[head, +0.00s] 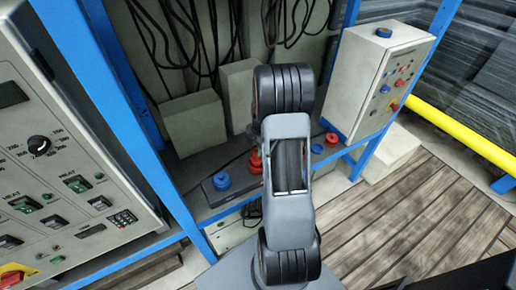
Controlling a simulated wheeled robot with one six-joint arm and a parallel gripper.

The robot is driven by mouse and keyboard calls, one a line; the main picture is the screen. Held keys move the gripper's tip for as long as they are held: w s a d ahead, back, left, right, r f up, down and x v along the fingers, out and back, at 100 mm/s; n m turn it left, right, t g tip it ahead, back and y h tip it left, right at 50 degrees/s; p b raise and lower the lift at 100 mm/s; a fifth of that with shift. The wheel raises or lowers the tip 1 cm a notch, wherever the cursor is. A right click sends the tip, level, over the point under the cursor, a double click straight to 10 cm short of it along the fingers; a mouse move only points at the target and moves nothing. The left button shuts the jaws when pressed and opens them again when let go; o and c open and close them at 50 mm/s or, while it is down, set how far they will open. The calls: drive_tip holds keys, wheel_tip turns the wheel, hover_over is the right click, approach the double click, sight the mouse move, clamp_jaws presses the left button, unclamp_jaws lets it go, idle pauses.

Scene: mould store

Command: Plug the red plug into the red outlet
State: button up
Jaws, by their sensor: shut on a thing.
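My arm stands upright through the middle of the view and hides whatever is behind it. My gripper cannot be made out; it is hidden behind the arm. A red fitting (255,161) shows just left of the arm on the shelf, partly covered by the arm. A small red piece (302,134) shows just right of the arm. I cannot tell which red piece is the plug and which the outlet, nor whether they touch anything held.
A blue fitting (221,181) stands on a dark base at left, and blue pieces (331,138) lie at right. Blue posts (105,75) frame the shelf. A control cabinet (60,150) is at left, a button box (375,80) at right. Black cables (180,35) hang behind.

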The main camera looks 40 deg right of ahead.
drive_tip(key=shift+f+b, duration=1.35)
drive_tip(key=shift+f, duration=0.2)
idle(0.4)
drive_tip(key=o, duration=1.5)
drive_tip(key=shift+r, duration=0.1)
drive_tip(key=shift+r+p, duration=2.45)
drive_tip(key=shift+r, duration=1.25)
